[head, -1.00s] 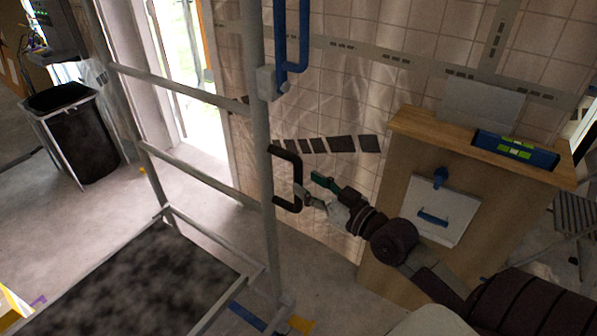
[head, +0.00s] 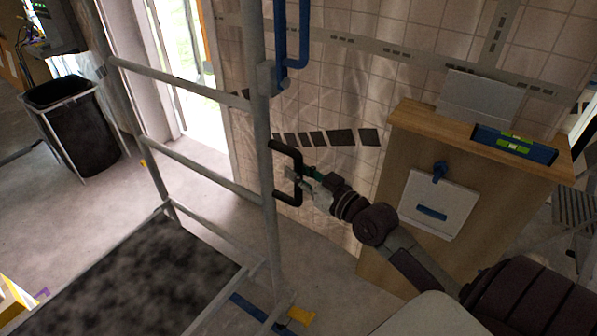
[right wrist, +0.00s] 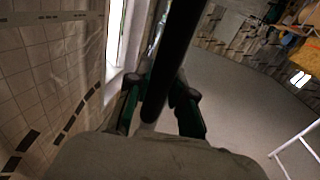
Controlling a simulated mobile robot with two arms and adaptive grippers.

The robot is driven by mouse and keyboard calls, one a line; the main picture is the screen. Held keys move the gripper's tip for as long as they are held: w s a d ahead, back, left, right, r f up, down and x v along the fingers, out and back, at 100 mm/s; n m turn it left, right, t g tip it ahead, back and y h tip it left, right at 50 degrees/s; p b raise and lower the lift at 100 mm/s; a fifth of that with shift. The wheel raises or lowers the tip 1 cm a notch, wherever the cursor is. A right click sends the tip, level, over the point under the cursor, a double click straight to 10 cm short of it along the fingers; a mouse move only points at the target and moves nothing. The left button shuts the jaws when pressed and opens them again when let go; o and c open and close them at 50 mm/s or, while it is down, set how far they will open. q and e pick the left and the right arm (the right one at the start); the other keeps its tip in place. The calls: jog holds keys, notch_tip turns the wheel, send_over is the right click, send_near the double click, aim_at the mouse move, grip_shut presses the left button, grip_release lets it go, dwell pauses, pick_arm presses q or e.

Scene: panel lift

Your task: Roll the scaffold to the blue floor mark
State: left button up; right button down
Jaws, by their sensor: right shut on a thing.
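The scaffold (head: 185,163) is a grey metal frame with a dark, mottled platform (head: 125,275), in the left half of the head view. A black D-shaped handle (head: 273,146) sits on its near right post. My right gripper (head: 300,180) is shut on the handle's upright bar; in the right wrist view the dark bar (right wrist: 178,50) runs between the green-edged fingers (right wrist: 158,98). A blue strip (head: 247,306) lies on the floor by the scaffold's near right foot, partly hidden by the frame. My left gripper is not in view.
A black bin (head: 75,125) stands at the far left near a bright doorway. Yellow (head: 301,315) and purple (head: 42,294) marks are on the floor. Floor between bin and scaffold is clear.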

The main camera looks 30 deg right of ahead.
jog(key=shift+s+a+p, duration=0.35)
jog(key=shift+a+p, duration=0.2)
jog(key=shift+a, duration=0.25)
jog(key=c, duration=1)
grip_release()
jog(key=shift+d, duration=0.1)
jog(key=s, duration=0.4)
jog(key=s+d, duration=0.1)
jog(key=s, duration=0.2)
jog(key=s+d, duration=0.1)
jog(key=s, duration=0.3)
jog(key=shift+s+d, duration=0.2)
jog(key=shift+s, duration=0.15)
jog(key=shift+f, duration=0.1)
